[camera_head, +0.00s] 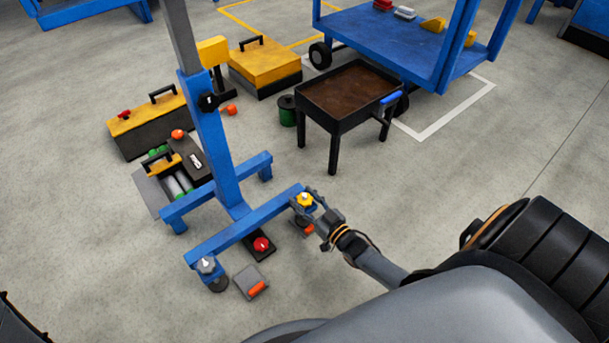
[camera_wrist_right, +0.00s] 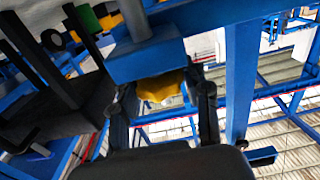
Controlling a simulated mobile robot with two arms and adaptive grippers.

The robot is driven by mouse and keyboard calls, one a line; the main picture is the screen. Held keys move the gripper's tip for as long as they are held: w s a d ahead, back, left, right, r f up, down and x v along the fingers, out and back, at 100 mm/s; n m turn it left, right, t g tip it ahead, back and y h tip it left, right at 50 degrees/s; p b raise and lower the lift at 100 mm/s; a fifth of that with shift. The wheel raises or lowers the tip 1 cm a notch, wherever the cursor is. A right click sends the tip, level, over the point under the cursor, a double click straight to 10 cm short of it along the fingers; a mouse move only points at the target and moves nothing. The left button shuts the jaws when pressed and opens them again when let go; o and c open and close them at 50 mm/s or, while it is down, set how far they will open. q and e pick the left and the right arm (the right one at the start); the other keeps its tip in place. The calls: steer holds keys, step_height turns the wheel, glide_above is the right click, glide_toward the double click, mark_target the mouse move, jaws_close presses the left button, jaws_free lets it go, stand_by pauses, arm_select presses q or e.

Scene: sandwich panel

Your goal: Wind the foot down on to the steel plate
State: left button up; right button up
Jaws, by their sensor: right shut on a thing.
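The blue stand (camera_head: 213,150) has a front crossbar with a foot at each end. At its right end is a yellow star knob (camera_head: 305,200); it also shows in the right wrist view (camera_wrist_right: 162,87) against the blue beam end. My right gripper (camera_head: 309,207) is shut on this knob, one finger on each side. The foot below is mostly hidden by my gripper. A steel plate (camera_head: 299,226) with an orange part shows partly beneath it; whether the foot touches it I cannot tell. The left-end foot (camera_head: 217,284) has a grey knob (camera_head: 206,264). My left gripper is out of view.
A grey plate with an orange grip (camera_head: 251,283) and a black block with a red knob (camera_head: 260,245) lie near the crossbar. A brown-topped table (camera_head: 345,95) and a blue cart (camera_head: 395,40) stand behind. Toolboxes (camera_head: 150,122) stand left.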

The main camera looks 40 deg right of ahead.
steer(key=shift+m+h, duration=0.3)
steer(key=shift+h, duration=0.2)
steer(key=o, duration=1.1)
steer(key=s, duration=1.2)
steer(key=shift+d, duration=0.2)
